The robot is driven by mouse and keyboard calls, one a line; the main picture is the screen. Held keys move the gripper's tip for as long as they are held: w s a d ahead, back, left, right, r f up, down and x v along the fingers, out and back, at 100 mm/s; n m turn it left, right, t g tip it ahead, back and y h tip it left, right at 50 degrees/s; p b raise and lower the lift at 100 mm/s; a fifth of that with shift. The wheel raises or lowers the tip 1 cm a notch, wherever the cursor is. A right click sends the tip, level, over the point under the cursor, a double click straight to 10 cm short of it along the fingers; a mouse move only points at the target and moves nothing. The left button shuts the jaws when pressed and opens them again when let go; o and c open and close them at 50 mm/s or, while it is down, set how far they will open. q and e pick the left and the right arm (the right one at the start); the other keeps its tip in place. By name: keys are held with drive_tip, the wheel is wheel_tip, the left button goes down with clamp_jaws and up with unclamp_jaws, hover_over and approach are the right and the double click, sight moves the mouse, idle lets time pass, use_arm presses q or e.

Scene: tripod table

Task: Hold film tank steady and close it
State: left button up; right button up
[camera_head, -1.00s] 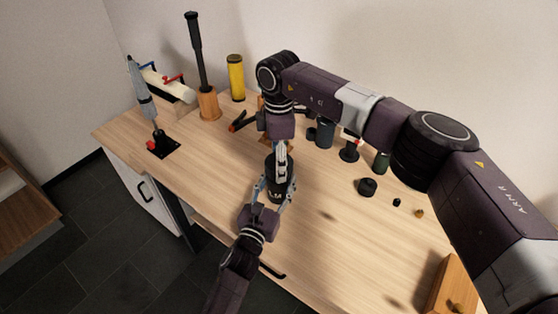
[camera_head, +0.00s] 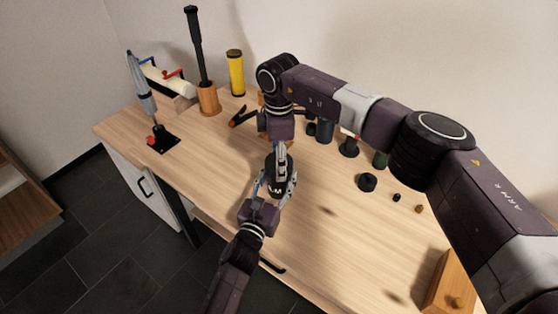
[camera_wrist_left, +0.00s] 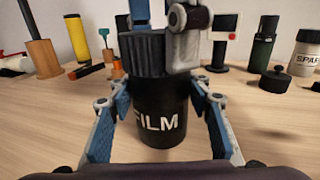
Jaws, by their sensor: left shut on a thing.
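The film tank (camera_wrist_left: 160,112) is a black cylinder with white FILM lettering, standing upright in the left wrist view. Its ribbed black lid (camera_wrist_left: 143,55) sits at its top; whether it is fully seated I cannot tell. My left gripper (camera_head: 273,190) is shut on the tank, with one finger on each side of it. My right gripper (camera_head: 281,158) comes down from above onto the lid. In the left wrist view its fingers (camera_wrist_left: 165,28) are at the lid, one in front of its right side. Whether they clamp it is unclear. The lid is largely hidden in the head view.
My right arm spans the table's back right. A black cap (camera_head: 367,182) lies to the right. A yellow cylinder (camera_head: 236,73) and a wooden holder (camera_head: 209,99) stand at the back left.

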drive_tip(key=shift+f, duration=0.55)
drive_tip(key=m, duration=0.6)
drive_tip(key=shift+m, duration=0.4)
drive_tip(key=o, duration=1)
drive_tip(key=shift+o, duration=0.2)
drive_tip(key=shift+r, duration=2.25)
